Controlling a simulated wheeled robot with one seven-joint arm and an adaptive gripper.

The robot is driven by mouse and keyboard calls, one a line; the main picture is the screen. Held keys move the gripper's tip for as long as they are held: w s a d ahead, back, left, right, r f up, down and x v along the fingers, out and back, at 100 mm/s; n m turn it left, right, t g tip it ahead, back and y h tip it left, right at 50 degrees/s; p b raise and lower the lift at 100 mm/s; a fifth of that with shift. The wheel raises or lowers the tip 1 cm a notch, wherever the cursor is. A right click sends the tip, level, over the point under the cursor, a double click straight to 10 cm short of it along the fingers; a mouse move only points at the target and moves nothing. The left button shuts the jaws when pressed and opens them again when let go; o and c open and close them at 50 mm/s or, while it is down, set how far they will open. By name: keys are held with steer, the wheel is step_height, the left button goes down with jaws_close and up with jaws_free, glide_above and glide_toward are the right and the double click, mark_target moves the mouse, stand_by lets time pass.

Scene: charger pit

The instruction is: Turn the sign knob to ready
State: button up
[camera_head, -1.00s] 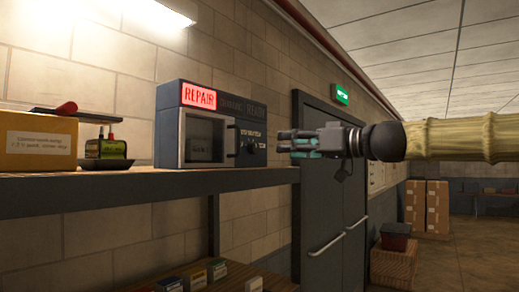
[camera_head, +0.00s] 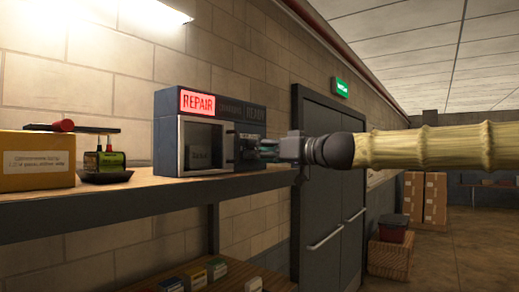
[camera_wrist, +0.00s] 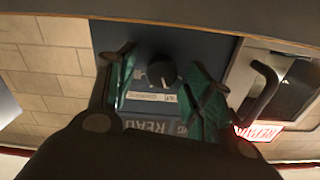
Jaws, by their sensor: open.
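The sign box (camera_head: 167,140) stands on the shelf, with a red lit REPAIR panel (camera_head: 197,101) at its upper left. The READY panel (camera_head: 255,114) at its right end is dark. My gripper (camera_head: 262,150) is at the right part of the box's front and hides the knob in the head view. In the wrist view, which is upside down, the round black knob (camera_wrist: 160,69) shows between the open green-padded fingers of my gripper (camera_wrist: 163,85). I cannot tell whether the fingers touch it. The lit REPAIR panel also shows there (camera_wrist: 262,132).
The shelf (camera_head: 140,200) carries a cardboard box (camera_head: 35,165) and a small green-yellow item on a black tray (camera_head: 105,178) at left. A grey double door (camera_head: 325,180) is behind my arm. Small boxes (camera_head: 195,275) sit on a lower shelf.

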steer(key=shift+c, duration=0.3)
steer(key=c, duration=0.9)
steer(key=shift+c, duration=0.2)
steer(key=shift+m+b, duration=0.3)
steer(key=m+b, duration=0.2)
steer(key=m, duration=0.1)
steer(key=shift+f, duration=0.1)
steer(key=m+b, duration=0.1)
steer(key=m, duration=0.8)
steer(key=shift+w+m+b, duration=0.1)
steer(key=shift+m+b, duration=0.2)
steer(key=m, duration=0.4)
steer(key=shift+m+p, duration=0.3)
